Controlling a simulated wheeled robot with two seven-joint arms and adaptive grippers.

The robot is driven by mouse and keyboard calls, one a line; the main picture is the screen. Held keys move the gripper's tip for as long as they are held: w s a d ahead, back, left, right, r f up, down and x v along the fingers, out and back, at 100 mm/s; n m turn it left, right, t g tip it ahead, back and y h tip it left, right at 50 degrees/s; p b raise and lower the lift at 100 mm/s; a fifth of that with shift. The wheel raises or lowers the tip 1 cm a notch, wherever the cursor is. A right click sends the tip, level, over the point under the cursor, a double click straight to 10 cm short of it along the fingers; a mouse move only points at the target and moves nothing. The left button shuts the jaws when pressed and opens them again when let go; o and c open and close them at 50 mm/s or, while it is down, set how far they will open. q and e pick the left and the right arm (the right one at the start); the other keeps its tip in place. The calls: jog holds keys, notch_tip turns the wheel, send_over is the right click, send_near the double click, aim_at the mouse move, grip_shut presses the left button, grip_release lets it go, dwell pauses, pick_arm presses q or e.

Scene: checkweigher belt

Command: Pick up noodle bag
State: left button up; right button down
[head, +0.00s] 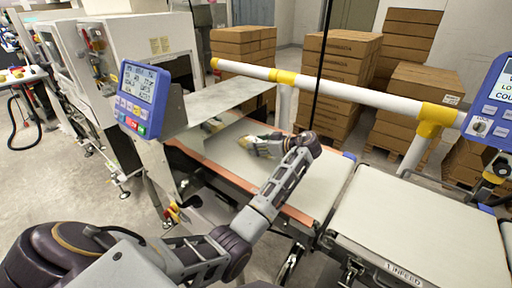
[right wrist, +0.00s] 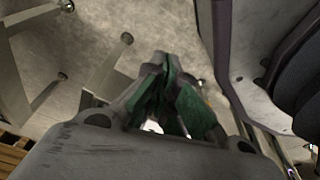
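The noodle bag (head: 258,146), a small pale packet with yellow and green marks, lies on the grey belt (head: 225,138) in the head view. My left gripper (head: 288,142) is at the bag's right end. The wrist hides its fingers, so I cannot tell whether they touch or grip the bag. My right gripper (right wrist: 160,62) shows in the right wrist view, its green-padded fingers meeting at the tips with nothing between them. It hangs above a grey floor, away from the bag.
A blue display (head: 142,98) stands left of the belt, and a metal plate (head: 205,103) overhangs it. A white rail with yellow joints (head: 285,77) runs behind. A second belt (head: 420,230) is at the right. Stacked cartons (head: 338,75) stand at the back.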

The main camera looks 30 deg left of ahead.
aim_at(259, 141)
pick_arm(q)
jog(key=c, duration=0.6)
jog(key=shift+c, duration=0.2)
jog(key=shift+r, duration=0.1)
jog(key=shift+r+p, duration=0.35)
jog(key=shift+r, duration=4.6)
